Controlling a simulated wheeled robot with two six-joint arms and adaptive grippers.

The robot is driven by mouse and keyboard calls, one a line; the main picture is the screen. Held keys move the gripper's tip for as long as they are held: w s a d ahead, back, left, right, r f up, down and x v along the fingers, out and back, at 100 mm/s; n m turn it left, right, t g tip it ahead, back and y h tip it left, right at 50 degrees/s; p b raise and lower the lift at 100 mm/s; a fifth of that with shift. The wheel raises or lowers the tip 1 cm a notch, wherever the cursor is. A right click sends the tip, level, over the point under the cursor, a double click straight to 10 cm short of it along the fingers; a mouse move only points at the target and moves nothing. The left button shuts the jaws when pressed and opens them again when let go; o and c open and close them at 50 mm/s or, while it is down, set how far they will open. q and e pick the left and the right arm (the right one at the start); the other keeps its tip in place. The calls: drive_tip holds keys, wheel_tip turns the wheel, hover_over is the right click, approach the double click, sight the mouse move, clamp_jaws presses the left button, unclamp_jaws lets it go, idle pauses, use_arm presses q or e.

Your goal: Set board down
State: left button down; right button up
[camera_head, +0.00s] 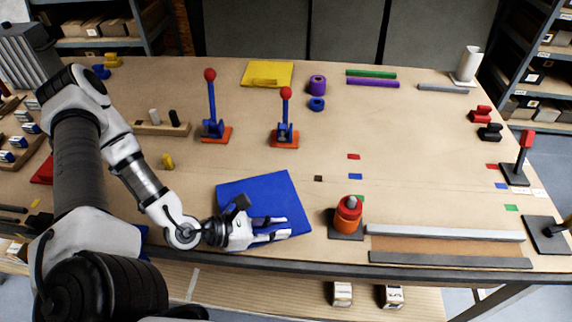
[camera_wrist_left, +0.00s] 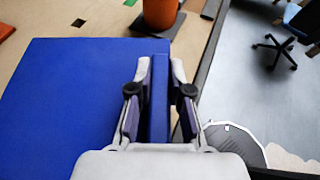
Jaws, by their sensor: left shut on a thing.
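A flat blue board (camera_head: 262,195) is level near the front edge of the table (camera_head: 400,150), a little left of its middle. My left gripper (camera_head: 285,229) is at the board's front side. In the left wrist view its two fingers (camera_wrist_left: 161,68) stand on either side of the board's raised blue bar (camera_wrist_left: 159,110) and are shut on it. The board's broad face (camera_wrist_left: 75,100) spreads to the left there. I cannot tell whether its underside touches the table. My right gripper is not in view.
An orange and red cylinder (camera_head: 347,214) on a dark base stands right of the board. Two red-knobbed levers (camera_head: 213,115) (camera_head: 286,120) stand behind it. A grey rail (camera_head: 445,233) lies front right. A yellow board (camera_head: 267,73) lies at the back. The middle right is mostly clear.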

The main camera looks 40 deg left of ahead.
sight(295, 193)
use_arm(q)
drive_tip(key=w+r+b, duration=0.1)
drive_tip(key=b, duration=0.2)
drive_tip(key=shift+d, duration=0.4)
drive_tip(key=w+a+b, duration=0.1)
drive_tip(key=w, duration=0.1)
drive_tip(key=w+a+f+b, duration=0.1)
drive_tip(key=w, duration=0.2)
drive_tip(key=w+a+f+b, duration=0.1)
drive_tip(key=w, duration=0.1)
drive_tip(key=shift+w+a, duration=0.3)
drive_tip(key=w, duration=0.1)
drive_tip(key=w+a, duration=0.1)
drive_tip(key=w, duration=0.1)
drive_tip(key=shift+r, duration=0.2)
drive_tip(key=shift+w+r, duration=0.1)
drive_tip(key=shift+w, duration=0.1)
drive_tip(key=f, duration=0.3)
drive_tip(key=shift+w+a+f, duration=0.1)
drive_tip(key=shift+w+a, duration=0.05)
drive_tip(key=shift+w, duration=0.2)
drive_tip(key=shift+w+f, duration=0.2)
drive_tip(key=shift+f, duration=0.1)
drive_tip(key=shift+r, duration=0.1)
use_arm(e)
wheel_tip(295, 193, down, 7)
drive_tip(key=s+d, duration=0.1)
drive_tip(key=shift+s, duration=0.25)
